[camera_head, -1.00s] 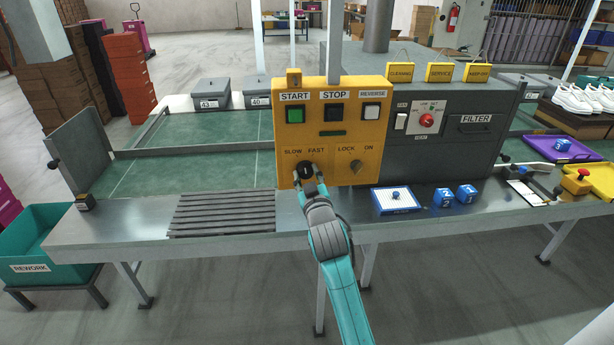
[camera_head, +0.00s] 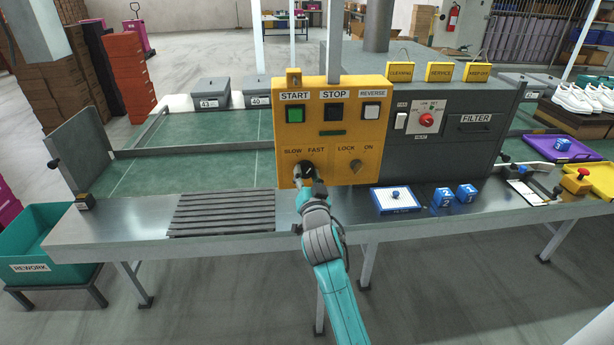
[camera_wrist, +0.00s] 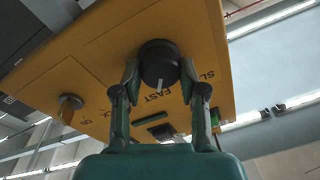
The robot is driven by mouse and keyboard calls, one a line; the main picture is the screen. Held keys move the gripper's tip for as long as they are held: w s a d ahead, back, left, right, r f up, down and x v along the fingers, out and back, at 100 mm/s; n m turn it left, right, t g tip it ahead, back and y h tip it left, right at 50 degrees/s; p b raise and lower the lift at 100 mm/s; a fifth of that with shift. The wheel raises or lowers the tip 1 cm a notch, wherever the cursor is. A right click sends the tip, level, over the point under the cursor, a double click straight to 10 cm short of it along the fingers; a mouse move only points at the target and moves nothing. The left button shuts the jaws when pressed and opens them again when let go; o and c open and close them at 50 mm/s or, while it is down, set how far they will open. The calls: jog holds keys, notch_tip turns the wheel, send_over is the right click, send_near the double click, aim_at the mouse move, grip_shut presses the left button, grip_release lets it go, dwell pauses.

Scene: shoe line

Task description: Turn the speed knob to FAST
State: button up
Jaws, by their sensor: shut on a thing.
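The black speed knob (camera_head: 304,168) is at the lower left of the yellow control panel (camera_head: 330,108), below the SLOW and FAST labels. My gripper (camera_head: 307,180) reaches it from the front and hides part of it in the head view. In the wrist view, the two fingertips (camera_wrist: 160,78) are on opposite sides of the round knob (camera_wrist: 158,58), shut on it. The knob's white pointer mark faces the FAST lettering (camera_wrist: 157,96). The SLOW lettering (camera_wrist: 207,76) is off to the right in that view, partly covered by a finger.
The LOCK/ON knob (camera_head: 356,166) is to the right on the same panel. Above are the green START (camera_head: 295,115), black STOP (camera_head: 333,112) and white REVERSE (camera_head: 371,111) buttons.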

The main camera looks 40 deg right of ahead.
dwell(0.4)
jog(key=o, duration=1.1)
jog(key=shift+o, duration=0.2)
jog(key=v, duration=1.2)
